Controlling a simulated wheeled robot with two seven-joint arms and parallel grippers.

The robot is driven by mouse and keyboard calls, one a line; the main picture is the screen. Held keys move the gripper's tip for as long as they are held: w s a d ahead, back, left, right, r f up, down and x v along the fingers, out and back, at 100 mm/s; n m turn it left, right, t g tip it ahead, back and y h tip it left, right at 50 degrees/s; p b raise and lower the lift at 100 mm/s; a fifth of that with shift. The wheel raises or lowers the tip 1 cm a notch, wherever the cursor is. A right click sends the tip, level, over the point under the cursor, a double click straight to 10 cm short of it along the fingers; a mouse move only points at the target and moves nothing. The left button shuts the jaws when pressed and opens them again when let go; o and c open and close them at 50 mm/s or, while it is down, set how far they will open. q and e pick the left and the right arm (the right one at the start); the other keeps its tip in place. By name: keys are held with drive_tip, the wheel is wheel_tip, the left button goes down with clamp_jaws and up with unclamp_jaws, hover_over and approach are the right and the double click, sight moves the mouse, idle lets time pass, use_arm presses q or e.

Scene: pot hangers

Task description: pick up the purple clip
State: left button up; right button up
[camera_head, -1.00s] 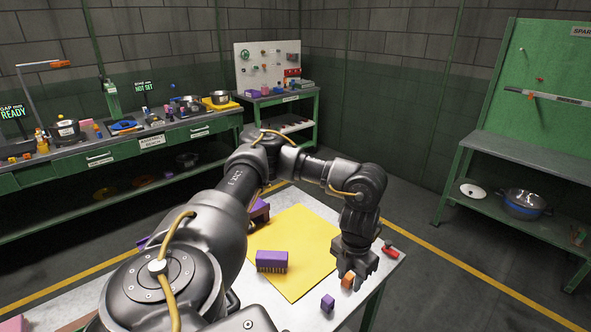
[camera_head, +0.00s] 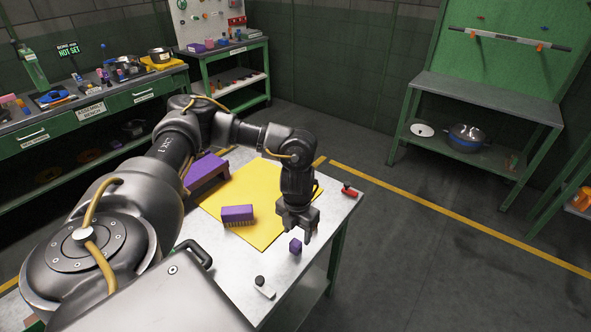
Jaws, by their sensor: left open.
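A small purple block (camera_head: 295,246), which looks like the purple clip, sits on the light table (camera_head: 225,262) near its right edge. My left gripper (camera_head: 298,231) points down just above and behind it in the picture. Its fingers are apart, and I see nothing held between them. I cannot tell whether the fingertips touch the block. My right gripper is not in view.
A purple brush (camera_head: 238,215) stands on a yellow mat (camera_head: 262,190). A larger purple-topped piece (camera_head: 205,171) is partly behind my left arm. A red item (camera_head: 349,190) lies at the far right corner, and a grey-white piece (camera_head: 264,287) lies at the front.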

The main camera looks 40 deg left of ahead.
sight(296, 243)
use_arm(q)
drive_tip(key=shift+f, duration=0.5)
drive_tip(key=shift+s+f+p, duration=0.1)
drive_tip(key=shift+f+p, duration=0.2)
drive_tip(key=f, duration=0.2)
drive_tip(key=f+p, duration=0.1)
drive_tip(key=shift+s+a+f, duration=0.1)
drive_tip(key=shift+s+f, duration=0.1)
drive_tip(key=shift+f, duration=0.6)
drive_tip(key=c, duration=1)
drive_tip(key=shift+r, duration=0.15)
